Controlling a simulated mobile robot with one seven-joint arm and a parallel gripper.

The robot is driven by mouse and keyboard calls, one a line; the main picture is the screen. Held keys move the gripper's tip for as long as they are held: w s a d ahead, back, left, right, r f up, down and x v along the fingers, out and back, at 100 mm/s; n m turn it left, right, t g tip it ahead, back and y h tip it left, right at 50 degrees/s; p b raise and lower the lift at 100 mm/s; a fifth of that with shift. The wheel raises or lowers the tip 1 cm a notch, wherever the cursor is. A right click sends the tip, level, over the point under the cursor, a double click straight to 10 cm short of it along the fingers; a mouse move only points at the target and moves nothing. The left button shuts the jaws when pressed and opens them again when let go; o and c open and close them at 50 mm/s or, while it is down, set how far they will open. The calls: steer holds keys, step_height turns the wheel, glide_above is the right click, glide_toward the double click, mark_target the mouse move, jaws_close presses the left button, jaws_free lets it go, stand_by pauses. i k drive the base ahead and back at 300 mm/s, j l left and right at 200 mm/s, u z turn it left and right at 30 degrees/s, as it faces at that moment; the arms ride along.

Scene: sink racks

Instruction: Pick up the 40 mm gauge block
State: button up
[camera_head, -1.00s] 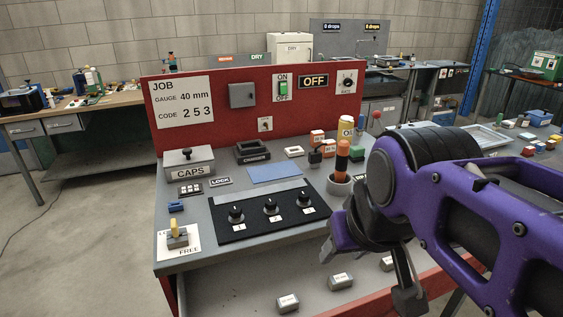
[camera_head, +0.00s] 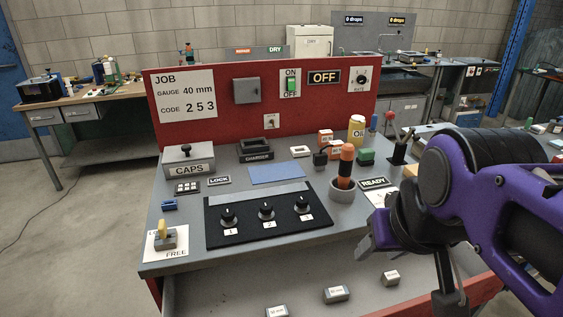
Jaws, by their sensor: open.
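Three small grey gauge blocks with white labels lie spaced apart in the open drawer below the bench top: a left block (camera_head: 277,311) partly cut by the frame edge, a middle block (camera_head: 336,294) and a right block (camera_head: 391,278). Their labels are too small to read surely, so I cannot tell which is 40 mm. My gripper (camera_head: 408,272) is open and empty at the right, above the drawer's right part, close to the right block in the picture. Part of the drawer behind my gripper is hidden. A job card (camera_head: 187,97) reads gauge 40 mm, code 253.
The bench top holds a black dial panel (camera_head: 255,226), a CAPS box (camera_head: 190,161), a cup with an orange-handled tool (camera_head: 343,190), an oil bottle (camera_head: 357,130) and a small lever (camera_head: 165,237). The red back panel (camera_head: 210,140) stands behind. The drawer's left part is clear.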

mark_target(389, 277)
steer(key=k+j+z, duration=0.25)
steer(key=j+z, duration=0.15)
steer(key=j, duration=0.15)
steer(key=k+j+z, duration=0.4)
steer(key=i+l+u, duration=0.3)
steer(key=l+z, duration=0.15)
steer(key=z, duration=0.2)
steer(key=i+l+u, duration=0.35)
steer(key=l, duration=0.2)
